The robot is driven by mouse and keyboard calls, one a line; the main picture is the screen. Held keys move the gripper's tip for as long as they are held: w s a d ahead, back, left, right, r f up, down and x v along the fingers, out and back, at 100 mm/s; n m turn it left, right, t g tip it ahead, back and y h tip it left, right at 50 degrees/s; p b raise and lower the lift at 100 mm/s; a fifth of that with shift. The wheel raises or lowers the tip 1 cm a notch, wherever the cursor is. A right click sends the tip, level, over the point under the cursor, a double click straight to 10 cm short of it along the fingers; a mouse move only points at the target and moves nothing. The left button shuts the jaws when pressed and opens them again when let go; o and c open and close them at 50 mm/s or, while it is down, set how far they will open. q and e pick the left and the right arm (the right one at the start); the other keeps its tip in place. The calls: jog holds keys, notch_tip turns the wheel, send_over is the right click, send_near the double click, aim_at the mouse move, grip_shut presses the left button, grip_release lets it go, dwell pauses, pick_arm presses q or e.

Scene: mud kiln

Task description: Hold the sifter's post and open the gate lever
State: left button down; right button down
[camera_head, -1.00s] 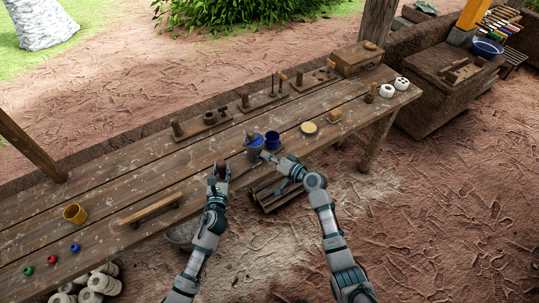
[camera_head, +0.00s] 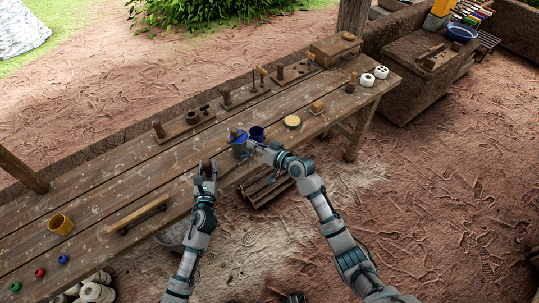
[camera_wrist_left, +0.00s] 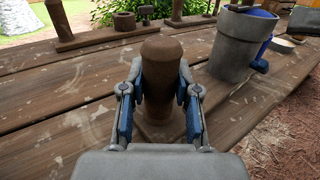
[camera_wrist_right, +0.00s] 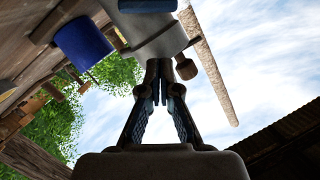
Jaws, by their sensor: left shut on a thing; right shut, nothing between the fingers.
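The sifter (camera_head: 238,148) is a grey, bucket-like body with blue parts at the table's front edge. In the left wrist view its grey body (camera_wrist_left: 238,48) stands to the right of a round-topped brown wooden post (camera_wrist_left: 162,75). My left gripper (camera_head: 206,172) is shut around that upright post, one finger on each side. My right gripper (camera_head: 254,146) is shut and empty just right of the sifter. In the right wrist view, its closed fingertips (camera_wrist_right: 158,68) are close beneath the grey body (camera_wrist_right: 155,38), and a small wooden knob (camera_wrist_right: 186,68) is beside them. I cannot tell whether they touch.
A blue cup (camera_head: 257,133) stands close behind my right gripper.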

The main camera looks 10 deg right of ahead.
pick_arm(q)
jog(key=shift+f, duration=0.25)
pick_arm(e)
jog(key=v, duration=1)
jog(key=shift+f, duration=0.1)
notch_tip(320, 180, up, 4)
pick_arm(q)
jog(key=c, duration=0.9)
grip_release()
jog(key=shift+o, duration=0.7)
jog(key=shift+r, duration=0.1)
